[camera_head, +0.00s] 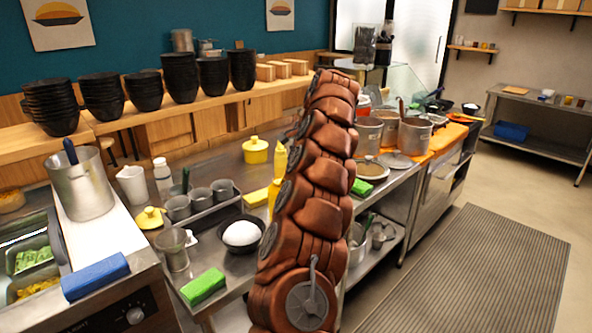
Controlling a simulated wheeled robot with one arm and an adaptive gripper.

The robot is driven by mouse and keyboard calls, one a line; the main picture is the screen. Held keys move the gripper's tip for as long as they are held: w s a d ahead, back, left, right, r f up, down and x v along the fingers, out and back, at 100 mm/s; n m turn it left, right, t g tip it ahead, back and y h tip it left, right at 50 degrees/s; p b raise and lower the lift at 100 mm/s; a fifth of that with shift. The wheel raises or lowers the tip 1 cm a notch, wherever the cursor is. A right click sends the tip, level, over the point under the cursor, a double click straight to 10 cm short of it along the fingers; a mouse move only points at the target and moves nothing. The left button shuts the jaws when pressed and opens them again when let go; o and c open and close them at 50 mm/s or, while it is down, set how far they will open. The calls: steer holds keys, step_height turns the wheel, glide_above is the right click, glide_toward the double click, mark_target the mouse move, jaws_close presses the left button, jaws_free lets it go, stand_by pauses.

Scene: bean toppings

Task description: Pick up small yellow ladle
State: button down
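I cannot make out a small yellow ladle for certain. Several yellow things stand on the steel counter (222,277): a lidded yellow pot (256,151), a yellow lid-like piece (150,218) and a yellow bottle (280,160) partly hidden by my arm. A dark green handle stands up from the small metal cups (201,198), and a brown handle from a pot (414,137) at the right. My brown segmented arm rises through the middle and hides part of the counter. My gripper is not visible.
A tall metal pot (84,187) stands at the left. A blue block (95,276) and a green block (203,287) lie near the front edges. A black bowl (240,236) holds something white. Stacked black bowls (180,77) line the back shelf. The striped floor mat (470,285) is clear.

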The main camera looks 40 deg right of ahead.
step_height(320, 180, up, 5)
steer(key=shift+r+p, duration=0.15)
steer(key=shift+p, duration=0.4)
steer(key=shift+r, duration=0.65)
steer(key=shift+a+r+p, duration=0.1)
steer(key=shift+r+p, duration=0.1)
steer(key=shift+p, duration=0.55)
